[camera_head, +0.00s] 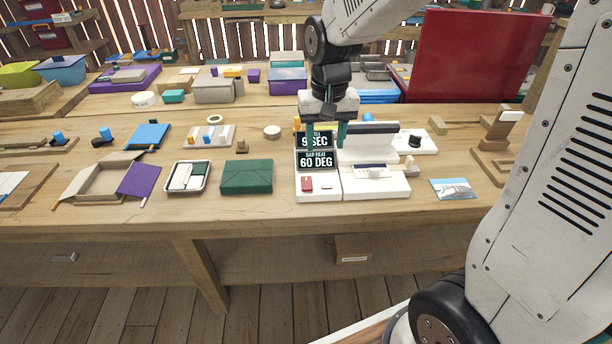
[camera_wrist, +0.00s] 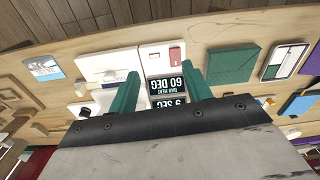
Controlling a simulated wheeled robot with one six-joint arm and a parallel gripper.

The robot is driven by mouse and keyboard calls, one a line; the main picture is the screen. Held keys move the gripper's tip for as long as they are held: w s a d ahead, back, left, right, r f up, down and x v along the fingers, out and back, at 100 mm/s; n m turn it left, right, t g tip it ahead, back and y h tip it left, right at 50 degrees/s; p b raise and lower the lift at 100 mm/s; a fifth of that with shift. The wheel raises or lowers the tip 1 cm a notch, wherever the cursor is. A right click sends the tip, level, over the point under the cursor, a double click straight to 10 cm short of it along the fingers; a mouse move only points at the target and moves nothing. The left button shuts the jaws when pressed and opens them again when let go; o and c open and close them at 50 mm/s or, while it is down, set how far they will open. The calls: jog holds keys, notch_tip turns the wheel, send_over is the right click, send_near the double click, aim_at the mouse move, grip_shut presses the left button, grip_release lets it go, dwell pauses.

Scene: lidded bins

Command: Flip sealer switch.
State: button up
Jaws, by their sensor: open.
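The sealer (camera_head: 376,184) is a white machine with a dark bar, in the middle of the bench. Its left panel carries dark displays reading 9 SEC and BAR HEAT 60 DEG (camera_head: 316,160). My gripper (camera_head: 326,140) is open and empty, above the back of the display panel, apart from the switch. The gripper (camera_wrist: 161,76) hides part of the panel's back.
A green box (camera_head: 246,177) and a tray (camera_head: 187,177) stand left of the sealer. A picture card (camera_head: 453,189) and a wooden stand (camera_head: 493,140) are to the right. A large red lid (camera_head: 475,55) rises behind. Bare bench lies along the front edge.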

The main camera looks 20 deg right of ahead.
jog(key=m, duration=0.1)
send_near(306, 182)
notch_tip(306, 182, down, 8)
jog(key=shift+w+r, duration=0.1)
jog(key=shift+c, duration=0.3)
